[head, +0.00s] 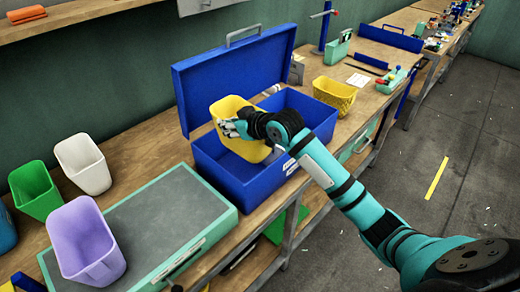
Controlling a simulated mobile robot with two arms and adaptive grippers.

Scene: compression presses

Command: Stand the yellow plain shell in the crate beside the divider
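The yellow plain shell (240,110) is upright, its lower part inside the left half of the open blue crate (225,172). My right gripper (234,128) is at the shell's near side, with its fingers on the wall, and appears shut on it. Whether the shell's base touches the crate floor is hidden. The divider is mostly hidden behind the shell and my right arm, so I cannot tell how close the shell is to it. The crate's right half looks empty where it shows. My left gripper is not in view.
The crate's raised lid (235,75) stands behind it. A green-rimmed grey press plate (150,225) lies to the left, near purple (85,240), white (82,163) and green (35,190) shells. A second yellow shell (335,93), with a textured surface, stands to the right.

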